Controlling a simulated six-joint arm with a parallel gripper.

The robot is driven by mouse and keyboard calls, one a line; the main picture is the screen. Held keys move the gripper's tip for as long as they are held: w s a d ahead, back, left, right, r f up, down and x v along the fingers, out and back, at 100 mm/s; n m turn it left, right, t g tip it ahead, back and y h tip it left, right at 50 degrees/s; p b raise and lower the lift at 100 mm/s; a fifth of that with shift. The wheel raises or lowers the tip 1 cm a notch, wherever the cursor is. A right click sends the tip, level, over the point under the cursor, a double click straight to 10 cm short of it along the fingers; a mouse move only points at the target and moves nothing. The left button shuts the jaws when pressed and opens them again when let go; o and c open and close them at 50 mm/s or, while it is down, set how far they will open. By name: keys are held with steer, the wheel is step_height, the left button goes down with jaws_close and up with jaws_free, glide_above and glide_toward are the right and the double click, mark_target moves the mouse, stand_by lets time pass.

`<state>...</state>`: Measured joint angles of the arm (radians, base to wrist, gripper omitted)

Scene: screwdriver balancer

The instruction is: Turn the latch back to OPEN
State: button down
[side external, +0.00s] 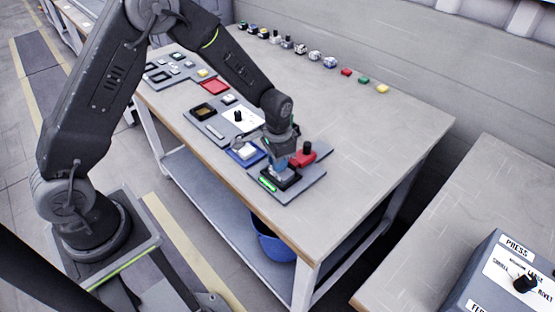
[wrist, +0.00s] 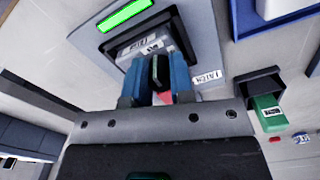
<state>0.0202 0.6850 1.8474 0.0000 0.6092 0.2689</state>
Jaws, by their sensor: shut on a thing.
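In the side view, a red piece with a black knob (side external: 305,154), which looks like the latch, stands on a grey plate (side external: 305,182) near the table's front. My gripper (side external: 279,166) is low over the black square frame (side external: 287,184) on that plate, just left of the red piece. In the wrist view, my blue fingers (wrist: 159,78) are shut on a narrow dark piece with a greenish edge (wrist: 160,70). A bit of red shows between the fingers. The black frame (wrist: 172,27) holds a grey labelled part (wrist: 140,46).
A lit green strip (side external: 267,185) is at the plate's front edge. A blue-framed tray (side external: 246,153) and a white panel with a black knob (side external: 239,117) lie to the left. Small parts line the back edge. The table's right side (side external: 380,135) is clear.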

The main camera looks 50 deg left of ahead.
stand_by(0.6)
steer(key=c, duration=1)
jaws_free()
step_height(320, 180, up, 14)
steer(key=shift+f, duration=0.1)
